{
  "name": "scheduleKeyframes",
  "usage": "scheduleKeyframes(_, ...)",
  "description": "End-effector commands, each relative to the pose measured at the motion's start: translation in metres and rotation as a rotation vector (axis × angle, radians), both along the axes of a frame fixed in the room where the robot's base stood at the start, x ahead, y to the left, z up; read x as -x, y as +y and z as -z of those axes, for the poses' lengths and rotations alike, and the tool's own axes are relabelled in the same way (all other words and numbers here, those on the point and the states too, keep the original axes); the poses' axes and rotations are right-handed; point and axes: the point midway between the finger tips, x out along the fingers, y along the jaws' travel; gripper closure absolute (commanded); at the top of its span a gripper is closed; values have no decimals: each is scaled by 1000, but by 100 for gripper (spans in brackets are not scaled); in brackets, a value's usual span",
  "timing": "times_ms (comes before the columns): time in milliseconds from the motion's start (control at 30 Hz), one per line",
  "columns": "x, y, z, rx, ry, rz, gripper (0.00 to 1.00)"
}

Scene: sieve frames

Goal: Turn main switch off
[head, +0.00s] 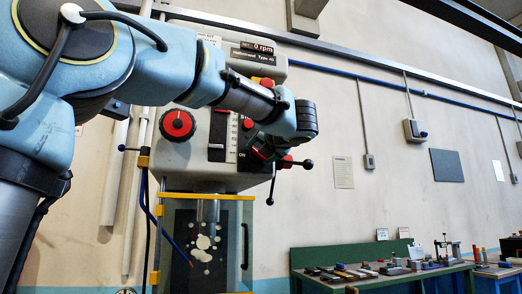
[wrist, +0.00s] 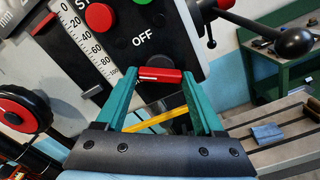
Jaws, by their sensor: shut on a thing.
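The main switch shows in the wrist view as a short red handle (wrist: 160,75) on the dark panel of the drill press, just below the white word OFF. My gripper (wrist: 158,80) has its two teal fingers on either side of this red handle and is shut on it. The switch's pivot and the ON label are hidden in the wrist view. In the head view, my arm reaches across to the right side of the machine head (head: 178,160), and the handle cannot be clearly made out there.
A red stop button (wrist: 100,16) sits close by on the panel. A black-knobbed lever (wrist: 290,42) sticks out to the right. A red dial (head: 178,124) is on the machine's front. A green workbench (head: 330,256) with tools stands at the right.

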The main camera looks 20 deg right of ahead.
Motion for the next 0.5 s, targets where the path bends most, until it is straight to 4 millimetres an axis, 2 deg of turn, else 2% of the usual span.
scheduleKeyframes(500, 0, 0, -2, -491, -58, 1, 86)
